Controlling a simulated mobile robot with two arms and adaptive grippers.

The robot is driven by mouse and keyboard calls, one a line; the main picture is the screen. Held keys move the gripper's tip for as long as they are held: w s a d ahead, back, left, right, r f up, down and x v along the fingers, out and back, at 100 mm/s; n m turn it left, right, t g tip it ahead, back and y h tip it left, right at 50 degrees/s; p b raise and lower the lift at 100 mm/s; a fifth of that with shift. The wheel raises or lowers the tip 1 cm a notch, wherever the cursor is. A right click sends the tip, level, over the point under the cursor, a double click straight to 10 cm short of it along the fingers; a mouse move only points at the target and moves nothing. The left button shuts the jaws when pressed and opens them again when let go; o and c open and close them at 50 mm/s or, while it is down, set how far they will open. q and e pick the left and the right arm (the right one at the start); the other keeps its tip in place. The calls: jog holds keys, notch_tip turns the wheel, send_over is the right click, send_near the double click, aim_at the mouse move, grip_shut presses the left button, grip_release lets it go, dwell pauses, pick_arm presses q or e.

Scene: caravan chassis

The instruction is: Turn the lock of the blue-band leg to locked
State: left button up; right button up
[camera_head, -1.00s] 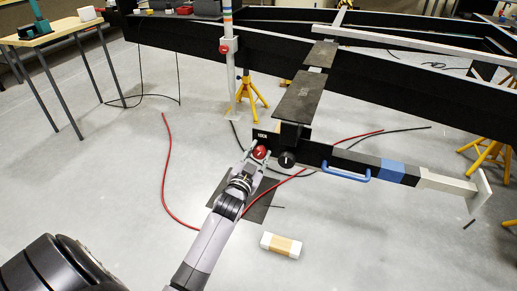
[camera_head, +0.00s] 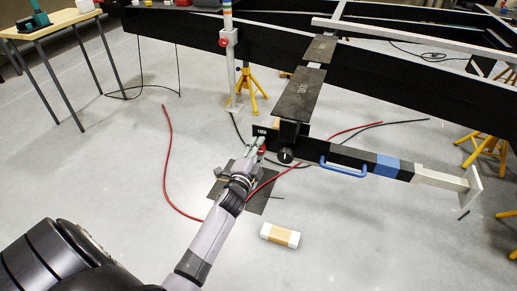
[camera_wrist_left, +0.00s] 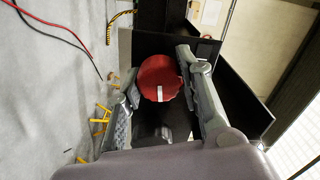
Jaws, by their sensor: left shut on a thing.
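The blue-band leg (camera_head: 432,177) stretches out to the right, roughly level, with a blue band (camera_head: 387,166) and a pale end section with a foot plate. Its red lock knob (camera_head: 263,149) sits at the leg's left end, partly hidden by my fingers. In the left wrist view the round red knob (camera_wrist_left: 160,78) shows a short white mark on its face. My left gripper (camera_head: 257,144) is shut on the red knob, one finger on each side. My right gripper is not in view.
A black knob (camera_head: 285,156) and a blue handle (camera_head: 345,170) are on the leg, right of the lock. Another, upright leg (camera_head: 229,70) has its own red knob. A white and tan block (camera_head: 280,235) and red and black cables lie on the floor.

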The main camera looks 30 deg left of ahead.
pick_arm(q)
jog(key=shift+m, duration=0.8)
jog(key=o, duration=1.2)
jog(key=shift+c, duration=0.2)
jog(key=shift+s, duration=0.25)
jog(key=v, duration=1.1)
jog(key=shift+s+d, duration=0.2)
jog(key=shift+s, duration=0.05)
